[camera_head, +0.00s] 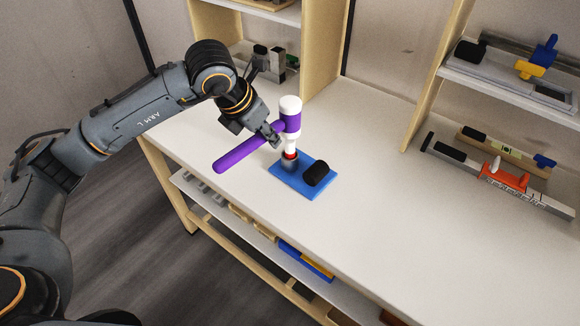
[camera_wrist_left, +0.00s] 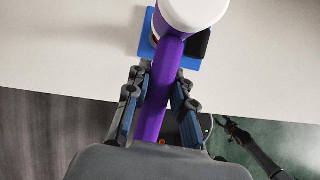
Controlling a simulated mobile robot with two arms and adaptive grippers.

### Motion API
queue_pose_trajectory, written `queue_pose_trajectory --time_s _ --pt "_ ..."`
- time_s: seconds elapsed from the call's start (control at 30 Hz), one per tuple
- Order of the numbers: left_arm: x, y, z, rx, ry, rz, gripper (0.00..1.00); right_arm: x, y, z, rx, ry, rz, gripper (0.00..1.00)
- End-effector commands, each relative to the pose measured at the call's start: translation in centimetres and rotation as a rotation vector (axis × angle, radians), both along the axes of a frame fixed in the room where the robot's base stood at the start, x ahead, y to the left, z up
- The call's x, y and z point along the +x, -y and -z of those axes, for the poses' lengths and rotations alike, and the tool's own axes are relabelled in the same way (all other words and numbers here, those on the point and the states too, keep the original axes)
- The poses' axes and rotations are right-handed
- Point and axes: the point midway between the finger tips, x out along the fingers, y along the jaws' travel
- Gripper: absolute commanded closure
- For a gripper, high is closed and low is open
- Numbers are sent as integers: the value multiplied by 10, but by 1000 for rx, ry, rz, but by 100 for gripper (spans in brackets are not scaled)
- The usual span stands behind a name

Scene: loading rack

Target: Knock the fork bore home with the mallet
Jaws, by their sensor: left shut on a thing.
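The mallet has a purple handle (camera_head: 237,151) and a head (camera_head: 291,123) with a purple middle and white ends. My left gripper (camera_head: 275,134) is shut on the handle close to the head. In the left wrist view the handle (camera_wrist_left: 155,105) runs between the fingers of the left gripper (camera_wrist_left: 160,85). The head stands upright above a blue plate (camera_head: 309,190) on the bench. Under its lower white face is a grey round part (camera_head: 289,164) with a red top, likely the fork bore piece. I cannot tell whether they touch. A black cylinder (camera_head: 316,173) sits on the plate.
The white bench (camera_head: 375,135) is clear around the plate. A shelf at right (camera_head: 500,80) holds tools, with a level-like bar (camera_head: 500,178) below it. A wooden upright (camera_head: 325,50) stands behind. A dark arm-like part (camera_wrist_left: 255,150) shows low in the left wrist view.

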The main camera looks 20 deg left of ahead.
Motion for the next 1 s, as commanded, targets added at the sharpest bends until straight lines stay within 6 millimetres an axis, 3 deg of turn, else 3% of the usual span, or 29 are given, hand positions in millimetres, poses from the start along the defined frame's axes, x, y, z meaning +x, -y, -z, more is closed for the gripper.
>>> queue_pose_trajectory --time_s 0.03,0.1,0.17,0.47,1.0 --pt "0 0 21 -1 3 0 100 0 0 22 0 0 0 52" --pt "0 0 35 -1 3 0 100 0 0 36 0 0 0 52" --pt "1 0 22 -2 5 0 100 -1 0 24 1 -1 0 52" --pt "1 0 17 -1 3 0 100 0 -2 20 2 0 0 52" --pt "0 0 -27 -1 0 0 100 0 -2 -3 2 1 0 52"
